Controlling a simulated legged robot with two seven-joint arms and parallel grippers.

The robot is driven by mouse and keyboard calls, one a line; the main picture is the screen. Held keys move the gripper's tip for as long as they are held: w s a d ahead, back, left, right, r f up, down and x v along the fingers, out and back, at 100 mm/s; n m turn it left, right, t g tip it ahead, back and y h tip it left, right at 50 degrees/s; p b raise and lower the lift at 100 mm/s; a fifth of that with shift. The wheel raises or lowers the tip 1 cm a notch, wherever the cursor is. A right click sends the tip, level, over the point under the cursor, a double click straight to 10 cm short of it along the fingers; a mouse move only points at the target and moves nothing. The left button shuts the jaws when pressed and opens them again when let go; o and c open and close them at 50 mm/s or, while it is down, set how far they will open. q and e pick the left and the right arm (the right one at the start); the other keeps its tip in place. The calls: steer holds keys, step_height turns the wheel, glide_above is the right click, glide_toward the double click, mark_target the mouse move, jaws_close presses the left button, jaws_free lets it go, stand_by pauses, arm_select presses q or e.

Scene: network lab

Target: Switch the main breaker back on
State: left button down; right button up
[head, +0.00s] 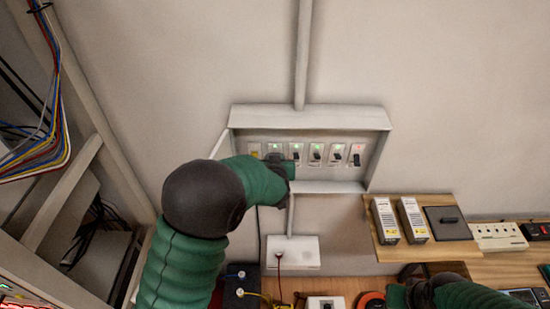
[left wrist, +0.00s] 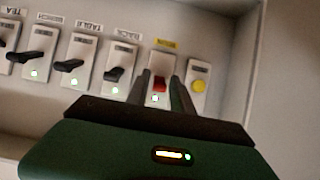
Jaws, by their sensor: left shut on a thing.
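The breaker panel (head: 310,186) is an open white box on the wall with a row of switches. The main breaker (left wrist: 161,70) has a yellow label and a red toggle (left wrist: 159,86) in the left wrist view, which shows the row upside down. A small lamp below the toggle is lit. My left gripper (left wrist: 162,80) is shut on the red toggle, one finger on each side. In the head view my left gripper (head: 277,165) covers the lower part of this breaker. My right gripper (head: 425,288) is low at the right, away from the panel; its fingers are unclear.
A yellow button (left wrist: 199,86) sits beside the main breaker. Neighbouring breakers have black toggles and green lamps; the far right one (head: 357,157) shows a red lamp. A rack with cables (head: 62,130) stands left.

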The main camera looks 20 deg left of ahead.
arm_select(q)
steer(key=c, duration=1.3)
jaws_free()
steer(key=shift+w+r, duration=0.15)
steer(key=shift+r, duration=0.05)
steer(key=shift+o, duration=0.6)
steer(key=shift+f, duration=0.15)
steer(key=v, duration=1.6)
steer(key=shift+s+b, duration=0.25)
steer(key=shift+b, duration=0.05)
steer(key=shift+d, duration=0.1)
